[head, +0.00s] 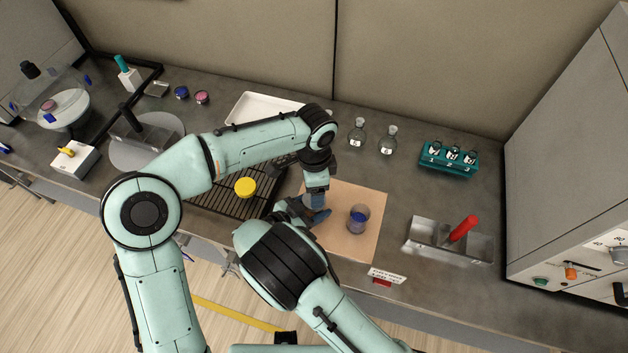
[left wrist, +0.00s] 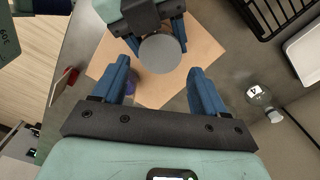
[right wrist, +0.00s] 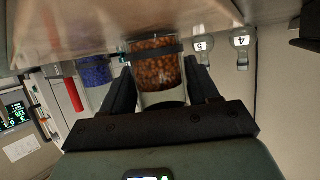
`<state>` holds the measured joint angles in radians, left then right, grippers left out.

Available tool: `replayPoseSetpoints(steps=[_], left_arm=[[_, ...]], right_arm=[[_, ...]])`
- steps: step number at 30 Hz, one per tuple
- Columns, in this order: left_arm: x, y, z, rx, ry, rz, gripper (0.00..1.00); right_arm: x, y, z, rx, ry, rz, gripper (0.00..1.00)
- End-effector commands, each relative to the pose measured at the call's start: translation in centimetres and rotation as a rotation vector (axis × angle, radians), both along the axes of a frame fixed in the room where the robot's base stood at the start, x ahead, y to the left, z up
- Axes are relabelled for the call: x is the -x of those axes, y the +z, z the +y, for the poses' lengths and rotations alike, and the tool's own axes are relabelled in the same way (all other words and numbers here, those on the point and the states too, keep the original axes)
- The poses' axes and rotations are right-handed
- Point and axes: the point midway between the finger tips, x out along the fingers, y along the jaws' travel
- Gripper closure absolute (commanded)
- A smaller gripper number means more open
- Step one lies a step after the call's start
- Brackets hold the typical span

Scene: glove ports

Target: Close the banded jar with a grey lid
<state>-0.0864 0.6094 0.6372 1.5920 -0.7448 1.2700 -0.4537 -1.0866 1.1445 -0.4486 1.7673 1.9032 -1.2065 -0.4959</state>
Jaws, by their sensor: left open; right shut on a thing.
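The banded jar (right wrist: 157,68), clear with brown beads and a dark band, is between the fingers of my right gripper (right wrist: 157,80), which is shut on it. In the left wrist view a flat grey lid (left wrist: 160,53) shows between the fingers of my right gripper (left wrist: 155,40), over the spot where the jar is held. Whether it is seated on the rim cannot be told. My left gripper (left wrist: 160,72) is open, with the grey lid ahead of its fingertips and apart from them. In the head view my arms hide the jar and the lid.
A jar of blue beads (head: 358,219) stands on the tan mat (head: 350,250). A yellow lid (head: 245,187) lies on the dark rack (head: 222,205). Stoppered flasks (head: 358,134), a teal tube rack (head: 449,158) and a metal tray with a red handle (head: 430,240) stand around the mat.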

Motion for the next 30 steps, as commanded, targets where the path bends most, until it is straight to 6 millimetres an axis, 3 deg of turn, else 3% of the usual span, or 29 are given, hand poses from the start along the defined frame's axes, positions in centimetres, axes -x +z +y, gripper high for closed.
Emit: replayPoseSetpoints(steps=[9,15,21,30], left_arm=[[0.0,2.0,-0.1,-0.004,0.674,-0.004,0.28],[0.0,2.9,-0.1,0.0,0.981,-0.005,0.28],[0.0,3.2,0.0,0.002,1.086,-0.004,0.28],[0.0,3.1,0.0,0.002,1.086,-0.003,0.28]], right_arm=[[0.0,0.0,0.0,0.0,0.001,0.0,1.0],[0.0,0.0,0.0,0.0,0.0,0.0,1.0],[0.0,0.0,0.0,0.0,0.0,0.0,1.0],[0.0,0.0,0.0,0.0,0.0,0.0,1.0]])
